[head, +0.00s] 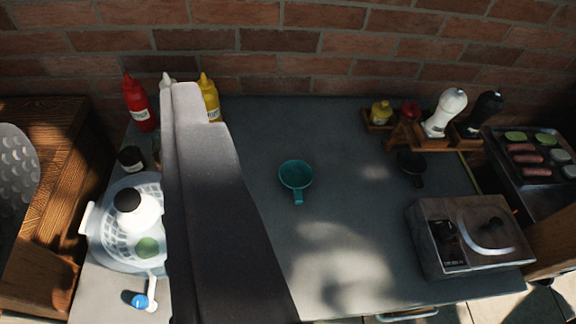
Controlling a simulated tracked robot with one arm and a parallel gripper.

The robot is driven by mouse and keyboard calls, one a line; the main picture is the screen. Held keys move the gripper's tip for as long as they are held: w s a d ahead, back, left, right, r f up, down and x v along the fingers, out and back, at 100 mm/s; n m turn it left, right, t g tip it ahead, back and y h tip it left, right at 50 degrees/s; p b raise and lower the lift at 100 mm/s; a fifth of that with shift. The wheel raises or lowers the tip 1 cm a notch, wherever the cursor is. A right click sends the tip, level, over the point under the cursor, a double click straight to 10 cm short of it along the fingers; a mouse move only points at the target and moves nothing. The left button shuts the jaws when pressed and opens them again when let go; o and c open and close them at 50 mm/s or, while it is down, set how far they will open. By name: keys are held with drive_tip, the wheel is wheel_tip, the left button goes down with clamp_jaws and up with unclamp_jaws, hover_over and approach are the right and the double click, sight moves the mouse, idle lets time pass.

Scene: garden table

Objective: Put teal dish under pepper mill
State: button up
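The teal dish (296,176) is a small round dish with a short handle pointing toward the front. It sits on the bare middle of the grey table (330,130). The black mill (484,112), which looks like the pepper mill, stands in a wooden rack at the back right, beside a white mill (443,112). The dish and the black mill are well apart. A large grey part of my arm rises from the bottom edge, left of the dish, and hides part of the table. No gripper fingers can be made out.
A small black dish (411,163) lies in front of the rack (434,143). A grey burner unit (470,237) is front right, a food tray (533,155) far right. Red (139,105) and yellow (209,98) bottles and a white colander (103,222) are left. The front middle is clear.

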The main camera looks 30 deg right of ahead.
drive_tip(key=shift+o, duration=1)
drive_tip(key=shift+w, duration=0.15)
drive_tip(key=m+g+h+b, duration=0.2)
drive_tip(key=m+g, duration=0.1)
drive_tip(key=g, duration=0.4)
hover_over(299, 202)
drive_tip(key=s+a, duration=0.2)
drive_tip(key=s, duration=0.8)
wheel_tip(299, 202, down, 40)
drive_tip(key=shift+b+x, duration=1.15)
drive_tip(key=shift+x, duration=5.75)
drive_tip(key=shift+w+a+r, duration=0.1)
drive_tip(key=shift+a+r, duration=0.05)
clamp_jaws()
